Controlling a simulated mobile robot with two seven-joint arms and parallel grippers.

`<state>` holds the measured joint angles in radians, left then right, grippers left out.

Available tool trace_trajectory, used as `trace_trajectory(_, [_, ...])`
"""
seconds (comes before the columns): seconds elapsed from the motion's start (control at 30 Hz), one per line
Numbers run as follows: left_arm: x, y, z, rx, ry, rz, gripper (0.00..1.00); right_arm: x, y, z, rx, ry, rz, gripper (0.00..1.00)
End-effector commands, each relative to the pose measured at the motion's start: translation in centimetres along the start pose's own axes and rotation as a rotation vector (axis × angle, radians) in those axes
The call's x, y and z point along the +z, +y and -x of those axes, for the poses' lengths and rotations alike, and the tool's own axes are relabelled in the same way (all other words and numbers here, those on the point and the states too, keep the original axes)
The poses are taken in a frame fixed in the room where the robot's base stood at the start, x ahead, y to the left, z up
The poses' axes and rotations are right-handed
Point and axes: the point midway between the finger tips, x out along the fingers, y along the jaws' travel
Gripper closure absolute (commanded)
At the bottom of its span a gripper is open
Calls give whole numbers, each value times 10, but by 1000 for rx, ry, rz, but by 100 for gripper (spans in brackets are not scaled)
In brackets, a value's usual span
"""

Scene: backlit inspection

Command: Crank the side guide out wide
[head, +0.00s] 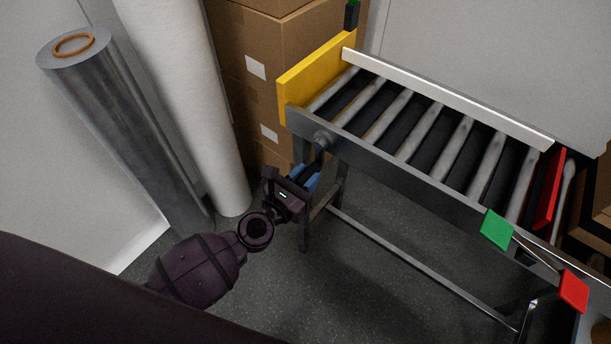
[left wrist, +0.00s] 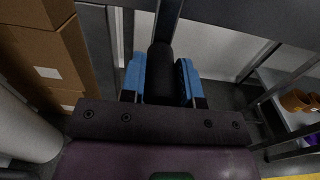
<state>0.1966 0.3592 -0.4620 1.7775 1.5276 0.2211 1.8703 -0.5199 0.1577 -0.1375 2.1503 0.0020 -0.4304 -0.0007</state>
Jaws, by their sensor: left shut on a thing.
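The conveyor (head: 400,167) with grey rollers stands at the right in the head view. The side guide, a long white rail (head: 450,98), runs along the far side of the rollers. The crank hub (head: 322,138) sits on the near side face, toward the left end. My left gripper (head: 313,172), with blue fingers, is shut on the crank handle just below the hub. In the left wrist view the black crank handle (left wrist: 160,72) stands between the blue fingers. The handle is mostly hidden in the head view. My right gripper is not in view.
A yellow end plate (head: 315,80) closes the conveyor's left end; a red plate (head: 550,188) stands across the right. Green (head: 496,229) and red (head: 573,291) squares are at the near right. Cardboard boxes (head: 262,60), a white roll (head: 190,110) and a silver roll (head: 125,125) stand at left.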

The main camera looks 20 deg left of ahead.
Motion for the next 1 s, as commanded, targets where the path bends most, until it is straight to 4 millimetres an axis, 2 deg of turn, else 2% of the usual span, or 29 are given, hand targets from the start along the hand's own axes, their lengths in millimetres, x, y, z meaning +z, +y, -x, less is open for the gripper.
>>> trace_trajectory(0.27, [3,-4,0,0,-3,0,87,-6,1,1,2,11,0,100])
trace_trajectory(0.6, [13,-32,-1,1,-7,-2,87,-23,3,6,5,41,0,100])
trace_trajectory(0.87, [11,-32,-1,1,-4,-2,87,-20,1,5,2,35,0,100])
trace_trajectory(1.0, [16,-34,-1,2,-7,-1,87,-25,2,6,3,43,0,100])
